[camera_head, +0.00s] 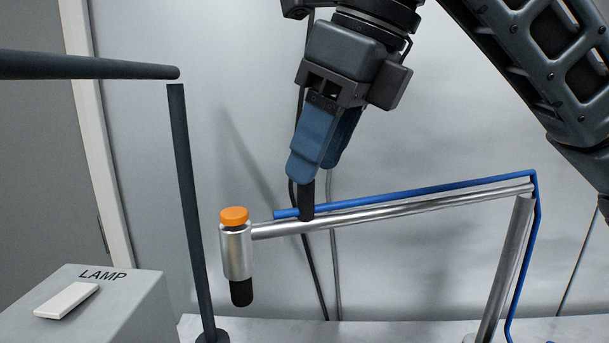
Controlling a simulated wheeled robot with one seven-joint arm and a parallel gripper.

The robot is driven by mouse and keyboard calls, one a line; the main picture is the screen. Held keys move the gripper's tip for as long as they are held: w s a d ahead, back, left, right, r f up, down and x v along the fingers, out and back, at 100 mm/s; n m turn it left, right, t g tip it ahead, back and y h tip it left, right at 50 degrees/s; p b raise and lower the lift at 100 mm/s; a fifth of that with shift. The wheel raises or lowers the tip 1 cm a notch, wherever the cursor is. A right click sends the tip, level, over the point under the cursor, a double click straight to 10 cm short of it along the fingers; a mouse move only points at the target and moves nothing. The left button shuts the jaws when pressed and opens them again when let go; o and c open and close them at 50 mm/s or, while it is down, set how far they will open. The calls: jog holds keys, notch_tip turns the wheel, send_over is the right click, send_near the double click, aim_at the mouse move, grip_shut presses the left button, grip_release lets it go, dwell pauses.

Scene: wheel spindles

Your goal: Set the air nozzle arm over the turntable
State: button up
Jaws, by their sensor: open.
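The air nozzle arm (400,211) is a silver tube running from a silver post (507,265) at the right to a nozzle head (236,252) at the left. The head has an orange cap (234,216) and a black tip pointing down. A blue hose (420,192) follows the tube. A short black handle (306,202) stands upright on the tube. My gripper (317,172) points down with blue fingers open, right above the handle. The handle's top is at the fingertips; whether it sits between them I cannot tell. No turntable is visible.
A grey box marked LAMP (125,298) with a white switch (67,300) stands at the lower left. A dark upright post (186,210) and a dark horizontal bar (85,67) are at the left. Dark cables hang behind the handle.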

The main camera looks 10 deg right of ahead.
jog(key=shift+x, duration=2.15)
grip_shut()
